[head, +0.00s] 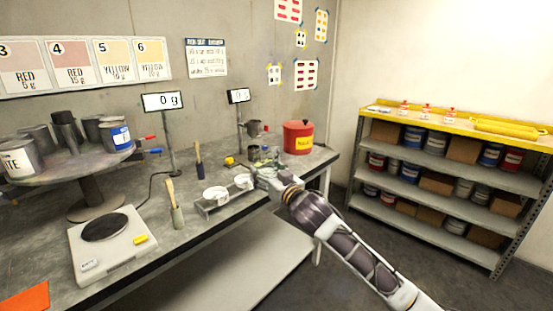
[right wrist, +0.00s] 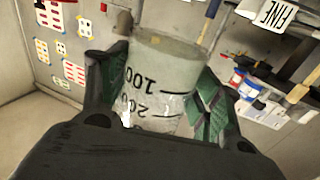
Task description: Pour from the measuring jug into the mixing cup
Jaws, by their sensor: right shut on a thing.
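My right gripper (head: 262,163) reaches over the far part of the bench in the head view. In the right wrist view its green-padded fingers (right wrist: 164,105) are shut on the measuring jug (right wrist: 158,75), a clear, greyish vessel with black 100 and 200 marks. The jug appears tilted there, and its lower part is hidden behind my gripper. In the head view I cannot clearly make out the jug at the gripper. Small dark grey cups (head: 254,128) stand just beyond the gripper; I cannot tell which is the mixing cup. My left gripper is out of view.
A red can (head: 298,137) stands at the bench's far end. White cups (head: 216,195) sit in a low rack before my right arm. A scale (head: 108,232), a brush (head: 175,205) and a turntable with cans (head: 96,190) are left. Stocked shelves (head: 450,165) stand right.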

